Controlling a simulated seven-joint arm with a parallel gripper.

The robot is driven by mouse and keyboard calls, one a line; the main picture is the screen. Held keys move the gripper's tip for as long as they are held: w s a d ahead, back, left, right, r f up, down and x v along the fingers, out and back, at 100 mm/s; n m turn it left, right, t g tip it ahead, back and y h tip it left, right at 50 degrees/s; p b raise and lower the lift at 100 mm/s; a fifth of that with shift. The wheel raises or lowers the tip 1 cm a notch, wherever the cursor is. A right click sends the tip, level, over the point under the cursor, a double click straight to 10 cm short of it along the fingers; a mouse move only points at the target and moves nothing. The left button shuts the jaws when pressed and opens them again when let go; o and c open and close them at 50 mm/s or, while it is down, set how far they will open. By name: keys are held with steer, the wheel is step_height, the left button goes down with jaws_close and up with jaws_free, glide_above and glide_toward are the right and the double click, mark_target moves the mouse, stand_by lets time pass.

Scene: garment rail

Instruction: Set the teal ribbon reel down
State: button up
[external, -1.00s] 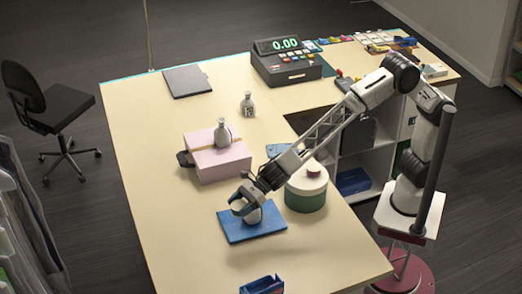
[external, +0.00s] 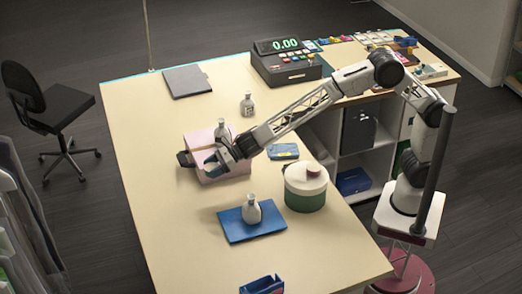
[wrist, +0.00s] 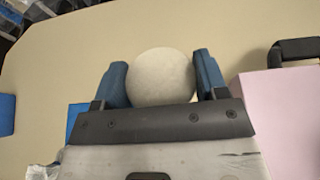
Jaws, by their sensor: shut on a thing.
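No teal ribbon reel can be made out in either view. My gripper (external: 211,166) is in front of the pink box (external: 237,169) in the external view, covering part of it. In the wrist view my gripper (wrist: 160,82) has its blue fingers on either side of a pale round thing (wrist: 162,77) and is shut on it. No teal shows on this thing, and its lower part is hidden by the gripper body. In the wrist view the pink box (wrist: 283,115) lies to the right of the fingers, apart from the held thing.
A white-and-green canister (external: 306,190) is right of the mat. The table (external: 150,190) is clear along its left side.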

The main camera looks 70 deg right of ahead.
glide_above(214, 200)
steer(key=shift+s+a+f, duration=0.1)
steer(key=shift+s+f, duration=0.05)
steer(key=shift+f, duration=2.35)
steer(key=shift+f, duration=3.15)
steer(key=shift+f, duration=1.85)
steer(key=shift+f, duration=0.1)
steer(key=o, duration=0.9)
